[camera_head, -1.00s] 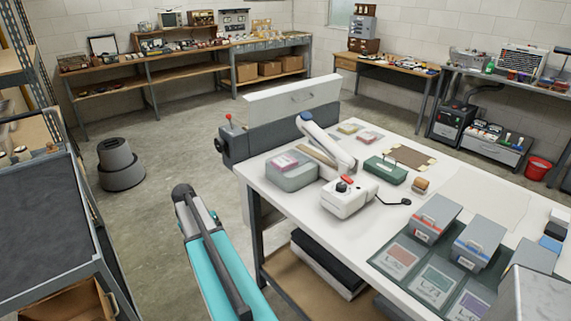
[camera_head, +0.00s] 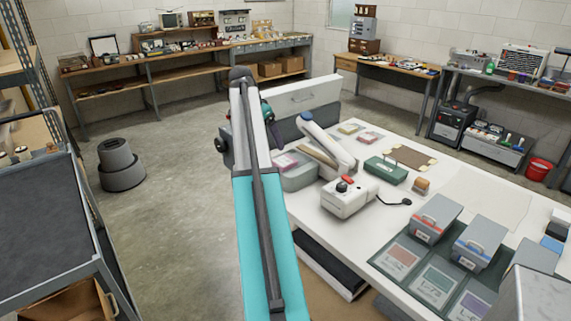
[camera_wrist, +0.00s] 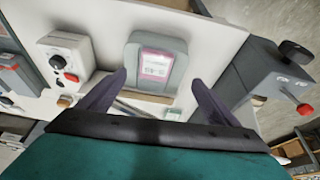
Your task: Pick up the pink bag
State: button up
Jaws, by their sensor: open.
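A small flat pink bag with a white label (camera_wrist: 156,66) lies on a grey-green block (camera_wrist: 134,48) on the white table. In the head view, my arm partly covers the block, but the pink bag (camera_head: 288,160) shows at its edge. A second pale pink packet (camera_head: 370,138) lies farther back on the table. My gripper (camera_wrist: 160,78) is open and empty in the wrist view. Its two fingers appear on either side of the block's near end, with the bag between and beyond them. I cannot tell the height gap.
A white sealing device (camera_head: 349,198) with a long raised arm (camera_head: 325,140) stands close beside the block. A grey machine with a lever (camera_wrist: 275,80) is at the table's end. A green case (camera_head: 385,170) and grey boxes (camera_head: 434,219) occupy the table further right.

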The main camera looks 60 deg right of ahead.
jog(key=shift+s+d+r+m, duration=0.15)
jog(key=shift+s+d+r, duration=0.2)
jog(key=shift+r, duration=0.25)
jog(key=shift+s+d+r+m, duration=0.15)
jog(key=shift+s+d+r, duration=0.15)
jog(key=shift+r, duration=0.3)
jog(key=shift+f, duration=0.1)
jog(key=p, duration=0.2)
send_over(285, 160)
jog(key=a, duration=0.2)
jog(key=shift+w+f, duration=0.25)
jog(key=shift+f, duration=1.75)
jog(key=shift+w+f, duration=0.2)
jog(key=shift+f, duration=1.75)
jog(key=shift+f, duration=0.1)
jog(key=shift+p+x, duration=0.9)
jog(key=shift+x, duration=1.6)
jog(key=shift+f, duration=0.15)
